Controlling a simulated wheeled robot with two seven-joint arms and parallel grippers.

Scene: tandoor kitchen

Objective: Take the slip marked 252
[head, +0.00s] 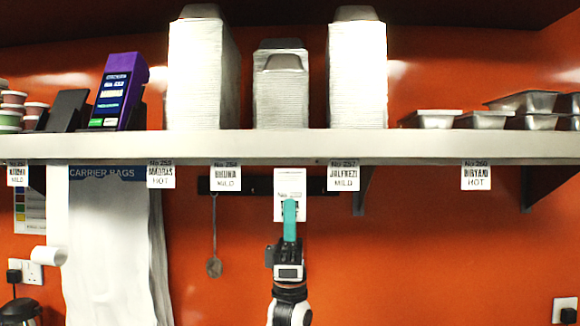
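Several white order slips hang along the shelf's front edge. The printed numbers are small and blurred. One reads like 253, Madras hot (161,175); others are Bhuna mild (226,177), Jalfrezi mild (344,176) and Biryani hot (476,177). A partly readable mild slip (18,175) is at the far left. A longer pale slip (290,182) is in the middle, its print too faint to read. My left gripper (290,209) points up with its teal finger over this slip's lower part; whether it grips the slip is unclear. My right gripper is out of view.
The pale shelf (280,146) carries stacked white containers (200,75), foil trays (435,118) and a purple terminal (118,92). A dark rail (255,186) with a hanging ladle (214,266) is behind. White carrier bags (108,245) hang left. The orange wall right of my arm is mostly clear.

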